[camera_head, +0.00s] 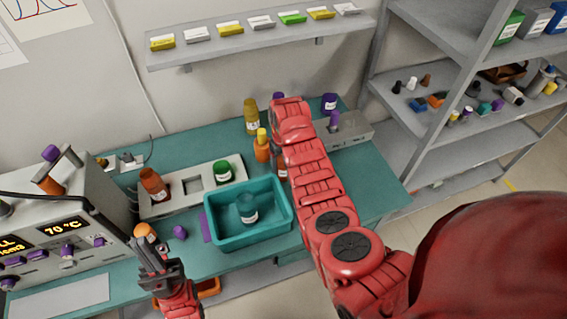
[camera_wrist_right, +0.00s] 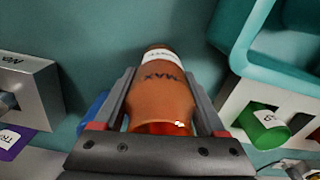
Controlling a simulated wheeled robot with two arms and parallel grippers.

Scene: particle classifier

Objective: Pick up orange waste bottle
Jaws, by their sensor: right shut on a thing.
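An orange-brown bottle (camera_wrist_right: 162,98) with a white label and dark lettering fills the middle of the right wrist view. My right gripper (camera_wrist_right: 158,76) is shut on it, one finger along each side. In the head view my red right arm hides most of that gripper, and a brown, labelled part of a bottle (camera_head: 283,167) shows beside the arm. My left gripper (camera_head: 157,258) is at the lower left, over the bench's front part; whether its fingers are open is unclear.
A teal bin (camera_head: 213,222) holding a dark teal bottle stands in front. A grey holder (camera_head: 205,202) carries a brown bottle (camera_head: 155,184) and a green one. An orange bottle with yellow cap (camera_head: 262,147) stands behind. A grey instrument (camera_head: 75,225) is on the left.

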